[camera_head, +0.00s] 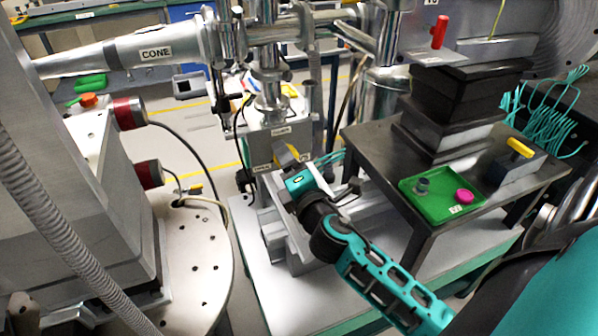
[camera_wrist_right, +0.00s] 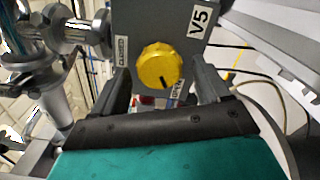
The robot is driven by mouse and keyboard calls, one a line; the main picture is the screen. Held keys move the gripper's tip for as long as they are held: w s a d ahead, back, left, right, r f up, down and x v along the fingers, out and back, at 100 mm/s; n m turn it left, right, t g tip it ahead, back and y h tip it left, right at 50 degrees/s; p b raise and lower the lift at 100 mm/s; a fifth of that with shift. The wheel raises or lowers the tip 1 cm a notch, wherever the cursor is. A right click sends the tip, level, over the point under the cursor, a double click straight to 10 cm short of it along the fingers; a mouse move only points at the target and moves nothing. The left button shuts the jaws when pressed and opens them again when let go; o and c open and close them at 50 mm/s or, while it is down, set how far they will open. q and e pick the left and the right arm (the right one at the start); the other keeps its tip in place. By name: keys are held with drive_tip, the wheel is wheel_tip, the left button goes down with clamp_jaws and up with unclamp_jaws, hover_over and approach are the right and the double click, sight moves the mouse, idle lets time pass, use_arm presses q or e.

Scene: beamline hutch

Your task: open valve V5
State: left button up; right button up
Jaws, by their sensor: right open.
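The V5 valve is a grey box (camera_wrist_right: 140,18) with a V5 label and a round yellow knob (camera_wrist_right: 160,66) in the right wrist view. A CLOSED label is left of the knob and an OPEN label is at its lower right. A small dark mark shows near the knob's lower edge, close to the OPEN label. My right gripper (camera_wrist_right: 163,76) is open, its fingers apart on either side of the knob's lower part; I cannot tell whether they touch it. In the head view my right gripper (camera_head: 290,167) reaches the grey valve box (camera_head: 263,148), largely hiding the knob. My left gripper is not in view.
A dark table (camera_head: 375,150) stands right of my right arm, with a green tray (camera_head: 436,207) and a yellow-handled block (camera_head: 519,160). Grey equipment (camera_head: 100,165) and a round plate (camera_head: 200,240) fill the left. Pipework (camera_head: 330,20) rises behind the valve.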

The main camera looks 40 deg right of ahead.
drive_tip(key=b+v, duration=0.3)
drive_tip(key=v, duration=0.9)
drive_tip(key=shift+s, duration=0.2)
drive_tip(key=s+a+f+m+g+y, duration=0.2)
drive_tip(key=a+f+m+g+y, duration=0.1)
drive_tip(key=f+m, duration=0.5)
drive_tip(key=s+a+f+m+g+y, duration=0.2)
drive_tip(key=a+f+m, duration=0.3)
drive_tip(key=f, duration=0.9)
drive_tip(key=m+g+y, duration=0.1)
drive_tip(key=m, duration=0.2)
drive_tip(key=shift+s+a+f+m+g+y, duration=0.2)
drive_tip(key=shift+s+a+m+g+y, duration=0.1)
drive_tip(key=shift+a, duration=0.1)
